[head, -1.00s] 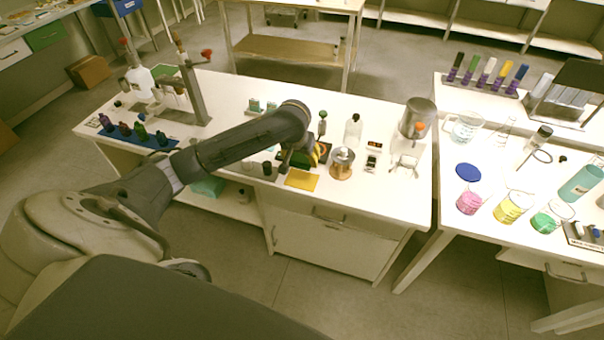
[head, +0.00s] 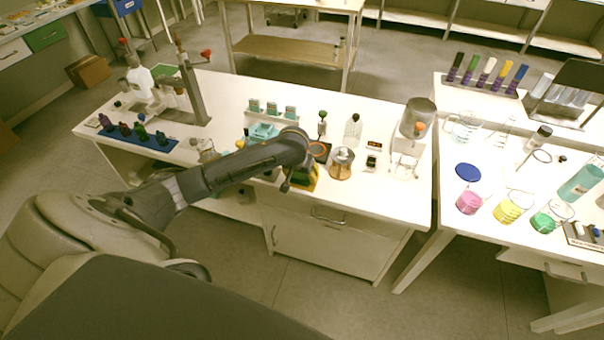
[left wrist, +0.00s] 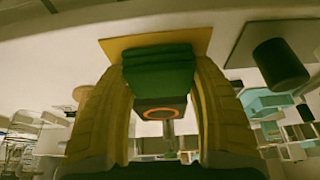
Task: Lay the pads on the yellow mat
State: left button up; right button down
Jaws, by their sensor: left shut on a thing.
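The yellow mat (head: 312,183) lies near the front edge of the middle bench, partly hidden by my left arm. In the left wrist view the mat (left wrist: 190,35) shows just past the fingertips. My left gripper (left wrist: 160,65) is shut on the green pads (left wrist: 160,80), which show as a layered block between its two yellow fingers. The pads overlap the mat in that view; I cannot tell whether they touch it. In the head view the left gripper (head: 287,185) is at the mat's left side and the pads are hidden. My right gripper is not in view.
A dark plate with an orange ring (head: 319,149) sits behind the mat. A glass jar with an amber base (head: 342,165) stands to its right. Teal-topped blocks (head: 271,108) and a teal tray (head: 262,131) are further back. A dark cylinder (left wrist: 281,63) is beside the mat in the wrist view.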

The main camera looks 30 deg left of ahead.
pick_arm(q)
jog(key=shift+f, duration=0.1)
jog(key=o, duration=1)
jog(key=shift+s+r, duration=0.1)
jog(key=shift+r, duration=0.4)
jog(key=v, duration=1.1)
jog(key=shift+s+d+r, duration=0.1)
jog(key=shift+s+d, duration=0.05)
